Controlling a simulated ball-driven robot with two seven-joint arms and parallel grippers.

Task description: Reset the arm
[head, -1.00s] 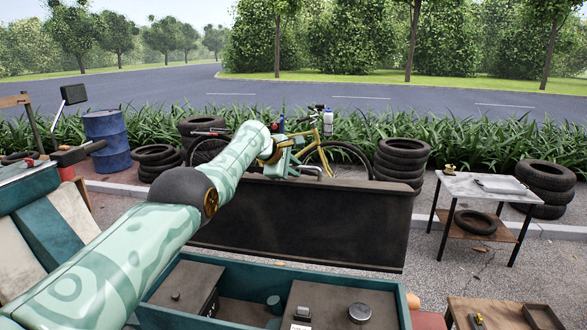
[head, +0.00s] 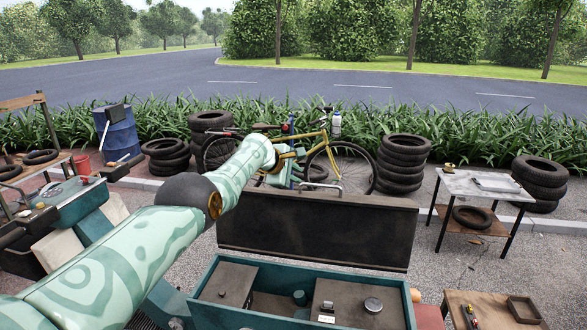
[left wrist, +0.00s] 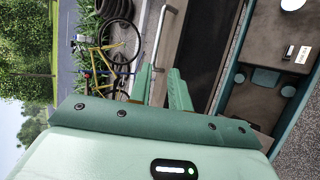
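My left arm (head: 120,265) reaches up from the lower left in the head view. Its pale green gripper (head: 292,168) is over the top edge of the dark upright lid (head: 318,230), near the silver handle (head: 322,187). In the left wrist view, the two green fingers (left wrist: 160,90) are apart with a gap between them, and nothing shows held. The handle (left wrist: 157,45) runs beyond the fingertips there; I cannot tell whether they touch it. My right gripper is not in view.
The teal open box (head: 205,290) with covered compartments stands below the lid. A yellow bicycle (head: 318,150) and tyre stacks (head: 402,163) are behind. A small table (head: 455,185) stands right, a blue drum (head: 120,138) left. Gravel between lid and table is clear.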

